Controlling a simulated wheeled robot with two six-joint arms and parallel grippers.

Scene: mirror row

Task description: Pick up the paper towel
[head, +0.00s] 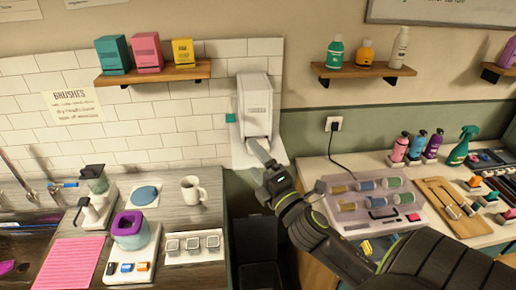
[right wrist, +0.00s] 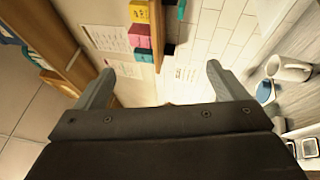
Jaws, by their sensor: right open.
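A white paper towel (head: 241,156) hangs below the white dispenser (head: 255,105) on the tiled wall, in the middle of the head view. My right gripper (head: 257,149) reaches up to it from the lower right, and its fingers overlap the towel in the picture. I cannot tell whether they touch it. In the right wrist view my right gripper (right wrist: 160,67) has its two fingers wide apart, with no towel visible between them. Part of the towel is hidden behind the fingers. My left gripper is not in view.
A dark bin (head: 259,276) stands in the gap between the counters. A clear-lidded case (head: 370,204) lies on the right counter. A wooden shelf (head: 155,74) holds boxes.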

